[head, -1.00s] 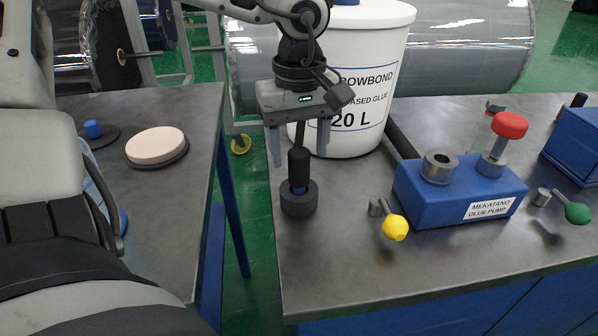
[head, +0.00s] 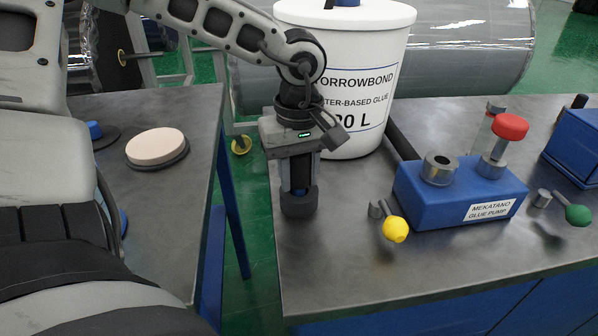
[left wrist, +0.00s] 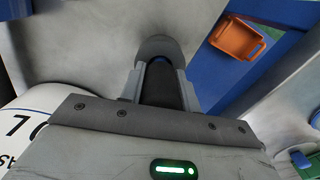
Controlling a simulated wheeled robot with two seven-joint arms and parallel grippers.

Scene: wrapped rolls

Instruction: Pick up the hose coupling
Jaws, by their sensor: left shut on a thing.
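The hose coupling (head: 298,174) is a dark upright cylinder with a blue band, its lower end in a thick dark grey ring (head: 299,204) on the grey table. I cannot tell whether the ring is part of it or a holder. My left gripper (head: 299,187) points straight down and is shut on the coupling, one finger on each side. In the left wrist view the black coupling (left wrist: 160,88) lies between the two fingers, with the grey ring past their tips. My right gripper is not in view.
A white glue bucket (head: 350,50) stands close behind my left gripper. To the right are a blue glue pump (head: 450,195) and a yellow-knobbed lever (head: 395,229). The front of the table (head: 370,280) is clear. A gap separates it from the left table (head: 165,220).

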